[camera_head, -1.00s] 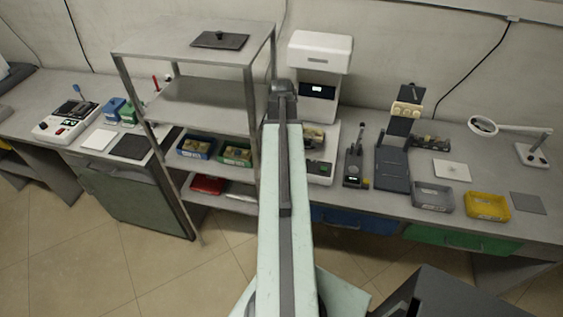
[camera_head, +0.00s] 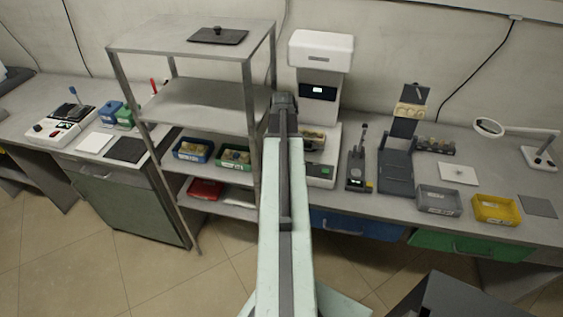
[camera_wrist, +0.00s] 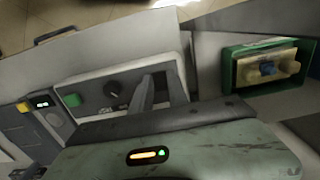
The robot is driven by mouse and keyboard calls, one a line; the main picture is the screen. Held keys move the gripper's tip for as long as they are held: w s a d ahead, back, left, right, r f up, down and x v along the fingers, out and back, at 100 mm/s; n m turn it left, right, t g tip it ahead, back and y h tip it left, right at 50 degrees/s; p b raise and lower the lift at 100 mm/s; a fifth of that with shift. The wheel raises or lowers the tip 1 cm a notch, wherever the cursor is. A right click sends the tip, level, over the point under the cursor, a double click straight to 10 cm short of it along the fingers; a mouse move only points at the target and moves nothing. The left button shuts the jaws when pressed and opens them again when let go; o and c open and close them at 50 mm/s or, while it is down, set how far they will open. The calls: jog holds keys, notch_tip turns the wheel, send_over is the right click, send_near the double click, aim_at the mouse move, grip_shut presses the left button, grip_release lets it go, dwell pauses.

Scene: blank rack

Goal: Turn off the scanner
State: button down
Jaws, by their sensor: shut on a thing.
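The scanner (camera_head: 318,90) is a tall white machine with a small lit display, standing against the wall right of the shelf rack. Its low front base (camera_head: 323,172) is partly hidden behind my arm. In the head view my arm hides the gripper.
A metal shelf rack (camera_head: 195,100) stands close left of my arm, holding blue and green bins. A green bin (camera_wrist: 232,75) is right of my gripper in the wrist view. A lever device (camera_head: 357,170), grey bin (camera_head: 438,200) and yellow bin (camera_head: 495,209) stand to the right.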

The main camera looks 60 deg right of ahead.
jog(key=shift+d+y, duration=0.3)
jog(key=shift+y, duration=0.3)
jog(key=shift+s+a, duration=0.1)
jog(key=c, duration=1.3)
grip_release()
jog(key=shift+s+g, duration=0.1)
jog(key=shift+g, duration=0.2)
jog(key=shift+r, duration=0.15)
